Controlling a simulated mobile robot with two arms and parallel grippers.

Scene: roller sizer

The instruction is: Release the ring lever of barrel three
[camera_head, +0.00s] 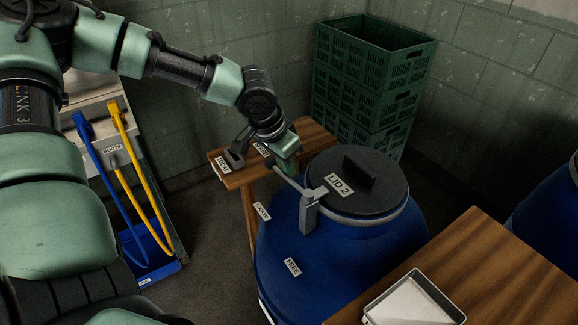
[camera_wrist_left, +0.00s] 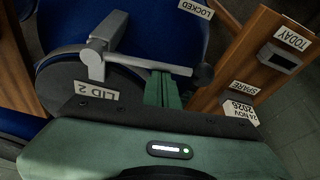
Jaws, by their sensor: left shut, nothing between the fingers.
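A blue barrel (camera_head: 240,283) stands in the middle of the head view. Its dark lid (camera_head: 390,178) is labelled LID 2, and I read no number three on it. A grey ring clamps the lid. The ring lever (camera_head: 290,182) runs from the clamp block toward the back left; in the left wrist view the lever (camera_wrist_left: 145,64) ends in a dark knob. LOCKED (camera_head: 262,211) and FREE (camera_head: 292,267) labels sit on the barrel. My left gripper (camera_head: 288,162) is shut and empty, its fingertips close beside the lever near the knob; I cannot tell if they touch. My right gripper is not in view.
A small wooden table (camera_head: 236,179) with labels stands behind the barrel. Green crates (camera_head: 372,85) are stacked at the back. A wooden table (camera_head: 500,262) with a metal tray (camera_head: 371,318) is front right. Blue and yellow hoses (camera_head: 125,150) hang left. Another blue barrel (camera_head: 553,215) is right.

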